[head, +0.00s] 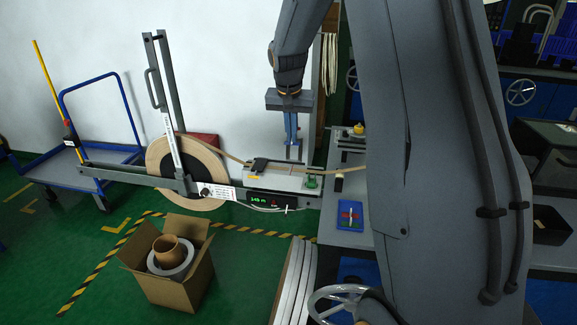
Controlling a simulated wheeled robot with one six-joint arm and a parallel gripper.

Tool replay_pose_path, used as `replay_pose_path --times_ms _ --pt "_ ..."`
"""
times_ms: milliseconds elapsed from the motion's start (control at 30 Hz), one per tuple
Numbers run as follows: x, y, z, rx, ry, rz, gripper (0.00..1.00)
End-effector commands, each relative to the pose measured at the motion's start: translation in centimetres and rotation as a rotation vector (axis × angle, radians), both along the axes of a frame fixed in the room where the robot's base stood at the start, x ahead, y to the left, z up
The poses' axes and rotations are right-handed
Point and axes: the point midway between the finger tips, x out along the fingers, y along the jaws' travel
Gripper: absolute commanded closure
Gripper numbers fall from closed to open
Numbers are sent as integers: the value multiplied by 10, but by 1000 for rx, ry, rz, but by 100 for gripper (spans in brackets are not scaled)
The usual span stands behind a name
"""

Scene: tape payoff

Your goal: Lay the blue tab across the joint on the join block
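The join block (280,182) is a pale bar at the middle of the view, with a black clamp (262,163) at its left and a small green part (312,182) at its right. Tan tape (234,158) runs from the big reel onto the block and out to the right. The joint itself is too small to make out. My gripper (292,148) points down just above the block's right half. It has blue finger parts, and its opening is too small to read. I cannot pick out the blue tab; a blue tray (350,215) holds small red and pale items.
The tan reel (205,165) on its grey arm stands left of the block. A green-lit display (268,201) sits below the block. An open cardboard box (170,285) and a blue trolley (85,165) stand on the floor. My arm hides much of the right bench.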

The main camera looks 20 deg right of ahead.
Motion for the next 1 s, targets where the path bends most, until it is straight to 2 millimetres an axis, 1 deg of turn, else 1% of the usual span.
replay_pose_path --times_ms 67,300,567,767,833,1000 --pt "-1 -1 -6 -1 4 -4 100" --pt "0 2 -45 0 4 -1 100" --pt "0 3 -65 0 3 3 100" --pt "0 3 -92 0 3 3 100" --pt "1 3 -96 -1 0 3 100" --pt "1 3 -97 -1 -1 2 100"
